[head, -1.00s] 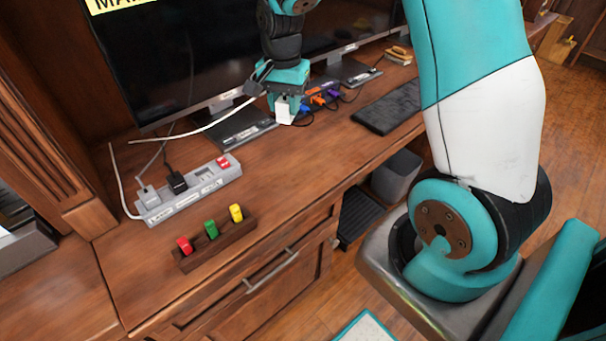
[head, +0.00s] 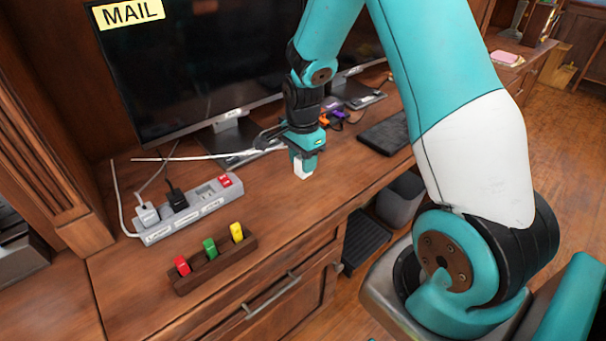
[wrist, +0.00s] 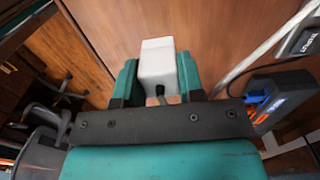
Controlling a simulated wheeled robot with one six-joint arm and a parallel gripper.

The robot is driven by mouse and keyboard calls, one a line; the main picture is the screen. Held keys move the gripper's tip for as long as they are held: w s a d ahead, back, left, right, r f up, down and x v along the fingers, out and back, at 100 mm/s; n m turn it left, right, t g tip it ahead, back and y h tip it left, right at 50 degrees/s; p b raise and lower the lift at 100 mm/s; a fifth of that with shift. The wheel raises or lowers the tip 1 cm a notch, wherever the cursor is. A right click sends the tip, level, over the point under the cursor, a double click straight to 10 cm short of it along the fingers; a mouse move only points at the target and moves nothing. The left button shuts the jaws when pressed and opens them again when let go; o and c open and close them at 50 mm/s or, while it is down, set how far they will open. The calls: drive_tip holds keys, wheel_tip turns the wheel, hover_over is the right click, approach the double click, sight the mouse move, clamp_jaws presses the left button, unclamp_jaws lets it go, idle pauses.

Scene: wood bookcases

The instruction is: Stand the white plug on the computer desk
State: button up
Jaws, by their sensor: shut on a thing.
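My gripper (head: 303,165) is shut on the white plug (head: 302,173), low over the computer desk (head: 262,202), right of the power strip. In the wrist view the white plug (wrist: 158,64) is a pale block between the two teal fingers of my gripper (wrist: 157,80), with a dark cord or hole at its near end. In the head view only its lower end shows below the fingers. I cannot tell whether it touches the wood.
A grey power strip (head: 208,202) holds a white and a black plug at the left. A wooden block (head: 190,281) with red, green and yellow pieces lies in front of it. A monitor (head: 190,70), keyboard (head: 384,136) and coloured plugs (head: 327,116) are behind. Desk right of the block is clear.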

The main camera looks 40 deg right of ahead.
drive_tip(key=shift+f, duration=2.25)
drive_tip(key=shift+f, duration=0.2)
drive_tip(key=o, duration=0.9)
drive_tip(key=shift+r, duration=0.15)
